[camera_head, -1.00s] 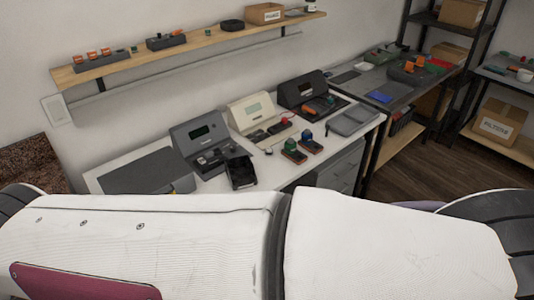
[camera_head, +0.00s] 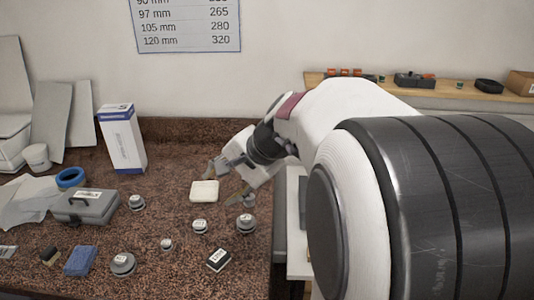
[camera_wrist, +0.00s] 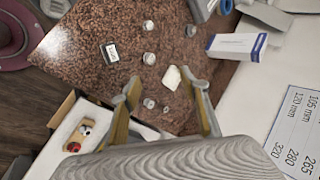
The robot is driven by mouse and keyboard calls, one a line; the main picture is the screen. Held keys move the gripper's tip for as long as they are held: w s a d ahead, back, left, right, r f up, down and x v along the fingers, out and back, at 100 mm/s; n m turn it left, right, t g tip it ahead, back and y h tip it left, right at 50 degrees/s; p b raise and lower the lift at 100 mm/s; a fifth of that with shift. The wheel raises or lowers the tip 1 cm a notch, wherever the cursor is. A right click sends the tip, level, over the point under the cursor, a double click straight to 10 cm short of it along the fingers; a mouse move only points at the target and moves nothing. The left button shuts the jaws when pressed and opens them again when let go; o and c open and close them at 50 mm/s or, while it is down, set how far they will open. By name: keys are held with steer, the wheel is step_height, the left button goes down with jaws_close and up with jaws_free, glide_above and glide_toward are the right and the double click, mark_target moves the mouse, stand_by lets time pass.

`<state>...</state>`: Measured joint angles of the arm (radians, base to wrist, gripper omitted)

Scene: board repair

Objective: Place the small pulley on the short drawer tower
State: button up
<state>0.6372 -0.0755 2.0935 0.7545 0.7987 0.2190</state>
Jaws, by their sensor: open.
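Several grey round pulleys with white tops stand on the speckled brown counter. The smallest-looking one (camera_head: 166,244) is at the front middle; others stand at centre (camera_head: 200,227), right (camera_head: 245,224), left (camera_head: 136,202) and front left (camera_head: 123,264). Which one the task means is not certain. My gripper (camera_head: 222,183) is open and empty above the counter's right part, close to a cream block (camera_head: 204,191). The wrist view shows the spread fingers (camera_wrist: 165,92) with a pulley (camera_wrist: 148,103) seen between them. I cannot make out a short drawer tower in the current views.
A white and blue carton (camera_head: 122,138) stands at the back. A grey case (camera_head: 84,206), a blue tape ring (camera_head: 70,178), a blue sponge (camera_head: 80,261) and a black-and-white box (camera_head: 219,259) lie on the counter. A wall shelf (camera_head: 450,93) is at right.

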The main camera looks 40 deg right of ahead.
steer(key=w+d+f+m+t+h, duration=0.15)
steer(key=d+m, duration=0.35)
steer(key=d, duration=0.7)
steer(key=w+d+f+m+t+h, duration=0.1)
steer(key=d+f+m, duration=0.3)
steer(key=d, duration=0.8)
steer(key=s+d+f+m+h, duration=0.25)
steer(key=s+d+m, duration=0.25)
steer(key=d, duration=0.6)
steer(key=s+d+f+m+h, duration=0.2)
steer(key=s+d+f+m, duration=0.25)
steer(key=d, duration=0.65)
steer(key=s+d+f+m+g+h, duration=0.1)
steer(key=s+d+f+m, duration=0.4)
steer(key=s, duration=0.8)
steer(key=s+d+f+m+g+h, duration=0.2)
steer(key=s+d+f+m, duration=0.3)
steer(key=s, duration=0.8)
steer(key=s+d+f+m+g+h, duration=0.2)
steer(key=s+d+f+m, duration=0.4)
steer(key=s, duration=0.8)
steer(key=shift+d+f+g+h, duration=0.1)
steer(key=shift+d+f+h, duration=0.1)
steer(key=shift+d+f, duration=0.45)
steer(key=shift+d+f+g+h, duration=0.1)
steer(key=shift+d+f+h, duration=0.2)
steer(key=shift+f, duration=0.5)
steer(key=shift+d+f+g+h, duration=0.1)
steer(key=shift+d+f, duration=0.45)
steer(key=shift+f, duration=0.2)
